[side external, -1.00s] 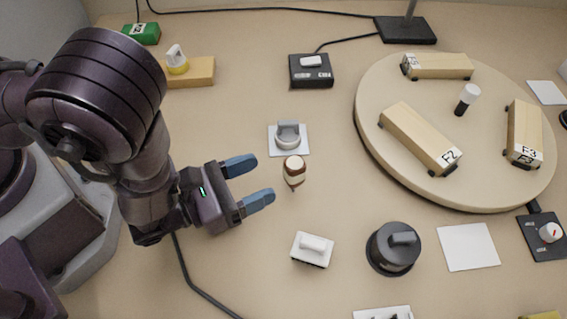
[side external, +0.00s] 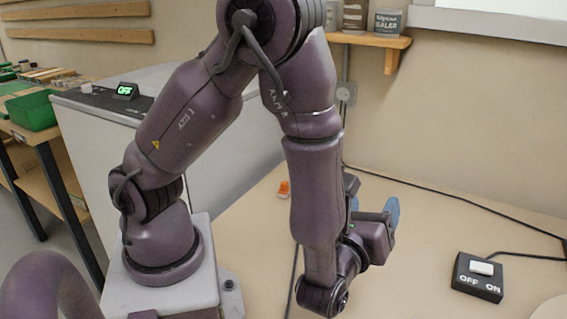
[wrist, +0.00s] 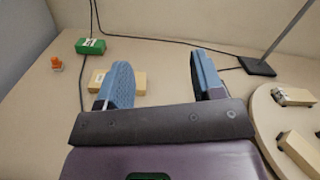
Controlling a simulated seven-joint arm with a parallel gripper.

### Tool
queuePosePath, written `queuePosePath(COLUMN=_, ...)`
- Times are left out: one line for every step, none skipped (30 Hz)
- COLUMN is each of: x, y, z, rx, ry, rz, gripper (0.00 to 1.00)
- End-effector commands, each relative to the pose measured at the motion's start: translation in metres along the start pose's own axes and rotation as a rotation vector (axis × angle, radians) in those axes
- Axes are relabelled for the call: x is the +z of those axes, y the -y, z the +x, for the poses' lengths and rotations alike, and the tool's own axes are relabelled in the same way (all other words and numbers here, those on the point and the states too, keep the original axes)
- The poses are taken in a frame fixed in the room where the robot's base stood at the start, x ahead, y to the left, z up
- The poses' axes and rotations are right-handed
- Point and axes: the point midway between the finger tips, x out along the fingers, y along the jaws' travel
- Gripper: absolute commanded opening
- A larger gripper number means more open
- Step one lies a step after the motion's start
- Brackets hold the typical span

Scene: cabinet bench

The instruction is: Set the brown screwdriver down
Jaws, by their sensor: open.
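The brown screwdriver is not in view in either picture now. My gripper (wrist: 160,78) is open in the wrist view, with its two blue fingers wide apart and nothing seen between the tips. In the side external view my gripper (side external: 391,216) is partly hidden by my own arm, and its blue fingertips show above the bench at the right of the arm.
A wooden block (wrist: 132,82), a green box (wrist: 90,46) and an orange item (wrist: 56,63) lie beyond the fingers. A round board (wrist: 265,112) with wooden blocks is at right, near a stand base (wrist: 257,66). An OFF/ON switch (side external: 478,277) sits on the bench.

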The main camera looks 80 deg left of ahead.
Motion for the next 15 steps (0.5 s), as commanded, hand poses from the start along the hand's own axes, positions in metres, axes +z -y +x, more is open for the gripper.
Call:
queuePosePath(x=0.025, y=-0.018, z=0.014, rx=0.166, ry=0.003, rz=-0.081, gripper=0.61)
queuePosePath(x=0.035, y=-0.029, z=0.019, rx=0.261, ry=-0.002, rz=-0.126, gripper=0.61)
queuePosePath(x=0.048, y=-0.045, z=0.023, rx=0.383, ry=-0.013, rz=-0.189, gripper=0.61)
queuePosePath(x=0.057, y=-0.057, z=0.025, rx=0.473, ry=-0.023, rz=-0.239, gripper=0.61)
queuePosePath(x=0.065, y=-0.068, z=0.025, rx=0.561, ry=-0.036, rz=-0.293, gripper=0.61)
queuePosePath(x=0.074, y=-0.081, z=0.023, rx=0.673, ry=-0.056, rz=-0.372, gripper=0.61)
queuePosePath(x=0.080, y=-0.091, z=0.021, rx=0.754, ry=-0.074, rz=-0.433, gripper=0.61)
queuePosePath(x=0.085, y=-0.099, z=0.018, rx=0.833, ry=-0.093, rz=-0.498, gripper=0.61)
queuePosePath(x=0.091, y=-0.108, z=0.012, rx=0.932, ry=-0.122, rz=-0.592, gripper=0.61)
queuePosePath(x=0.094, y=-0.114, z=0.008, rx=1.002, ry=-0.145, rz=-0.664, gripper=0.61)
queuePosePath(x=0.098, y=-0.118, z=0.003, rx=1.067, ry=-0.171, rz=-0.740, gripper=0.61)
queuePosePath(x=0.102, y=-0.122, z=-0.004, rx=1.149, ry=-0.206, rz=-0.847, gripper=0.61)
queuePosePath(x=0.105, y=-0.124, z=-0.009, rx=1.204, ry=-0.235, rz=-0.931, gripper=0.61)
queuePosePath(x=0.108, y=-0.124, z=-0.014, rx=1.254, ry=-0.265, rz=-1.018, gripper=0.61)
queuePosePath(x=0.113, y=-0.122, z=-0.021, rx=1.313, ry=-0.306, rz=-1.137, gripper=0.61)
